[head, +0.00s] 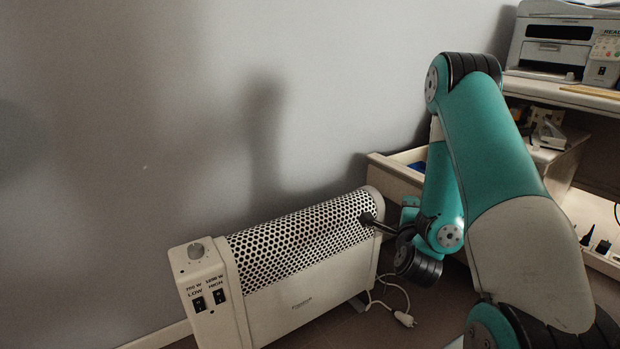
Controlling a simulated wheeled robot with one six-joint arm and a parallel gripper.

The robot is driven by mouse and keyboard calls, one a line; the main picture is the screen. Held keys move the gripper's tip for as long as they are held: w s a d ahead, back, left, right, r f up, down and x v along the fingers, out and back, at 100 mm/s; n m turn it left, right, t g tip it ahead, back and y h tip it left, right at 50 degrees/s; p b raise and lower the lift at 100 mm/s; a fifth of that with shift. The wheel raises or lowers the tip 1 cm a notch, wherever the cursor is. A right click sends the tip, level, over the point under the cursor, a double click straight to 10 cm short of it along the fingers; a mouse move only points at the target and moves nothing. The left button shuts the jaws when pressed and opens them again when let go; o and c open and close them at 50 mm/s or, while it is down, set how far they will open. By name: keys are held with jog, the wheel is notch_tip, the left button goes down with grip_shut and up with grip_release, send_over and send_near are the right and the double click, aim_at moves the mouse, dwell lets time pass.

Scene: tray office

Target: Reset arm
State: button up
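My teal and white arm fills the right side of the head view, bent with its elbow high and its forearm hanging down. My gripper (368,219) is a small dark shape pointing left from the wrist. It appears in front of the right end of the white heater's perforated top. I cannot tell whether it touches the heater, or whether its fingers are open or shut. No held object is visible.
The white heater (300,305) stands on the floor by the grey wall, its plug (404,319) lying beside it. An open drawer (395,172) is behind my arm. A printer (563,45) stands on a desk (565,96) at the upper right, with shelves below.

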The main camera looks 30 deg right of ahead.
jog(key=shift+w, duration=0.1)
jog(key=w+a+r+n+y+p, duration=0.25)
jog(key=a+n+y, duration=0.2)
jog(key=a, duration=0.25)
jog(key=w+a+r+n+y+p, duration=0.1)
jog(key=w+a+r+n+y, duration=0.3)
jog(key=a, duration=0.3)
jog(key=w+a+r+n+y+p, duration=0.2)
jog(key=a+r+n+y, duration=0.25)
jog(key=a+n, duration=0.2)
jog(key=s+a+r+n+g+y+p, duration=0.25)
jog(key=s+a+r+n+g, duration=0.25)
jog(key=s+a+n, duration=0.3)
jog(key=s+a+r+n+g+y+p, duration=0.1)
jog(key=s+a+r+n+g+y, duration=0.3)
jog(key=s+a, duration=0.5)
jog(key=s+r+n+g+h+p, duration=0.2)
jog(key=s+r+n+g+h, duration=0.15)
jog(key=s+n, duration=0.45)
notch_tip(320, 180, up, 38)
jog(key=m+p, duration=0.1)
jog(key=p, duration=3.6)
jog(key=shift+s+a+y+p, duration=0.2)
jog(key=shift+a+y+p, duration=0.05)
jog(key=shift+y+p, duration=0.15)
jog(key=shift+g, duration=0.25)
